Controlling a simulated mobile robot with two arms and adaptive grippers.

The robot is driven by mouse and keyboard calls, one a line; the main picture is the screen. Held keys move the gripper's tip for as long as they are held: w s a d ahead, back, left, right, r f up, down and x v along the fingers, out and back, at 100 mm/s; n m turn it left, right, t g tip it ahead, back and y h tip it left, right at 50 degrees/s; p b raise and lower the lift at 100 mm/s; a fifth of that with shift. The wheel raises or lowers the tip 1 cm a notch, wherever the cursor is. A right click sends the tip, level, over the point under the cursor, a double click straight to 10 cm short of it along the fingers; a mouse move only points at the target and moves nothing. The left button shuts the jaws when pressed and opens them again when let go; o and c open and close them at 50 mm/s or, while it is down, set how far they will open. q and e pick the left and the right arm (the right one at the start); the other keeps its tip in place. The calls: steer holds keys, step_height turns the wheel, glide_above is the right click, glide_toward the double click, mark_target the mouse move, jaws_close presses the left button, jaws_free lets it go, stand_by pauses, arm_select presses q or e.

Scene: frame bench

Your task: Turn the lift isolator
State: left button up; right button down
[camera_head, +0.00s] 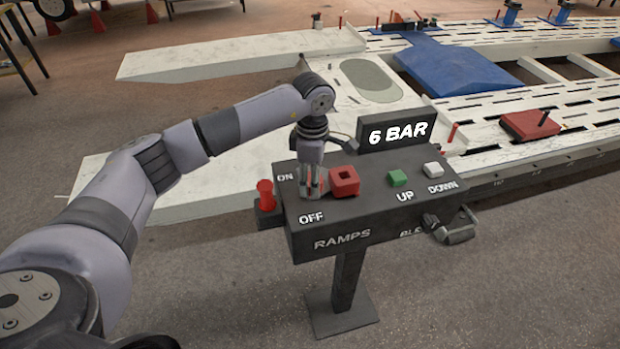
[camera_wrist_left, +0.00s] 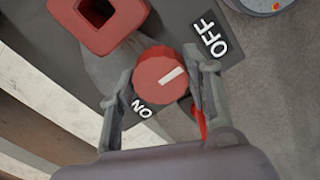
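The lift isolator is a red round knob (camera_wrist_left: 160,76) with a white mark, on the grey console (camera_head: 345,218) between the ON and OFF labels. In the left wrist view the mark points right and slightly up, more towards OFF than ON. My left gripper (camera_head: 313,184) reaches down over the knob. Its two fingers (camera_wrist_left: 160,85) stand on opposite sides of the knob and appear to press against it. In the head view the fingers hide most of the knob. My right gripper is in neither view.
A square red collar (camera_head: 344,181) sits close beside the knob. The console also carries a red plunger (camera_head: 265,196), green UP button (camera_head: 397,178), white DOWN button (camera_head: 432,169) and a "6 BAR" display (camera_head: 397,133). A white ramp lift (camera_head: 250,55) lies behind.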

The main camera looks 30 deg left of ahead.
arm_select(q)
steer(key=o, duration=0.4)
steer(key=shift+c, duration=0.2)
steer(key=shift+r, duration=0.15)
step_height(320, 180, up, 12)
steer(key=shift+f, duration=0.2)
stand_by(0.4)
